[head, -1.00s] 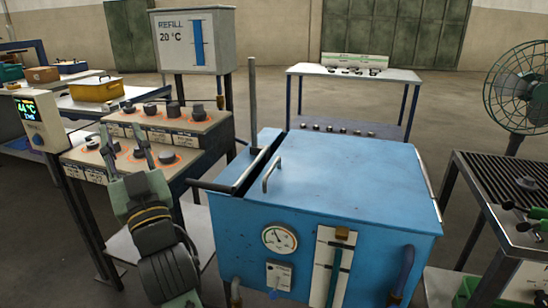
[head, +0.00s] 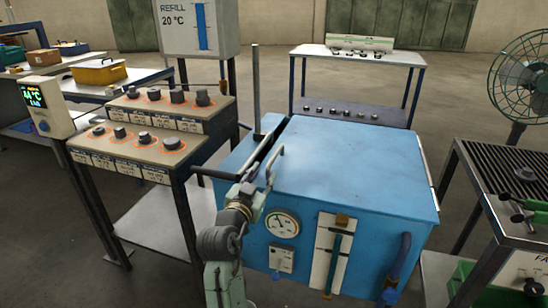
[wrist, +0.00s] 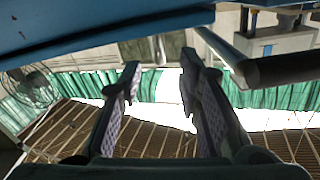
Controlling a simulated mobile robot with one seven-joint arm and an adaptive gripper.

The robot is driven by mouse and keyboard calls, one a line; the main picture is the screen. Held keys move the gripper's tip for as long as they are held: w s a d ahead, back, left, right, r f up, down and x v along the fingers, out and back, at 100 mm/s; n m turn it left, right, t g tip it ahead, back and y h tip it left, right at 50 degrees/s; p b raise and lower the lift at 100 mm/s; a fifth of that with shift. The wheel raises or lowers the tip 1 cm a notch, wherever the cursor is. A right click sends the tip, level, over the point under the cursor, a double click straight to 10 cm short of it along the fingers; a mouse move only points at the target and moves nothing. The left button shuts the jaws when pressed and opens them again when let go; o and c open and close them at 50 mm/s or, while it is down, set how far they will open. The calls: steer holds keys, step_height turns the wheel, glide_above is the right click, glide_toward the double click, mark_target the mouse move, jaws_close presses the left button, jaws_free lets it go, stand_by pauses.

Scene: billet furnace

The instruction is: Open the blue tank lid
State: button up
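The blue tank (head: 315,245) stands in the middle of the head view. Its flat blue lid (head: 355,165) lies down over the top, with a thin metal handle (head: 273,166) near its left edge. My gripper (head: 257,192) is at the tank's front left top corner, close to the near end of the handle. In the wrist view my gripper (wrist: 160,72) is open, with a clear gap and nothing between its fingers. A blue surface (wrist: 80,40) of the tank crosses the top of that view. I cannot tell whether a finger touches the handle.
A dark bar (head: 213,175) sticks out left of the tank, and an upright post (head: 256,90) stands behind it. A knob panel (head: 140,140) is at left. A grill-topped table (head: 500,185) and a fan (head: 522,85) are at right. Floor shows behind the tank.

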mark_target(274, 155)
steer(key=p+x, duration=0.2)
steer(key=x, duration=0.6)
steer(key=shift+w+d+r, duration=0.1)
steer(key=shift+w, duration=0.25)
steer(key=shift+p+x, duration=0.4)
steer(key=shift+x, duration=0.4)
jaws_close()
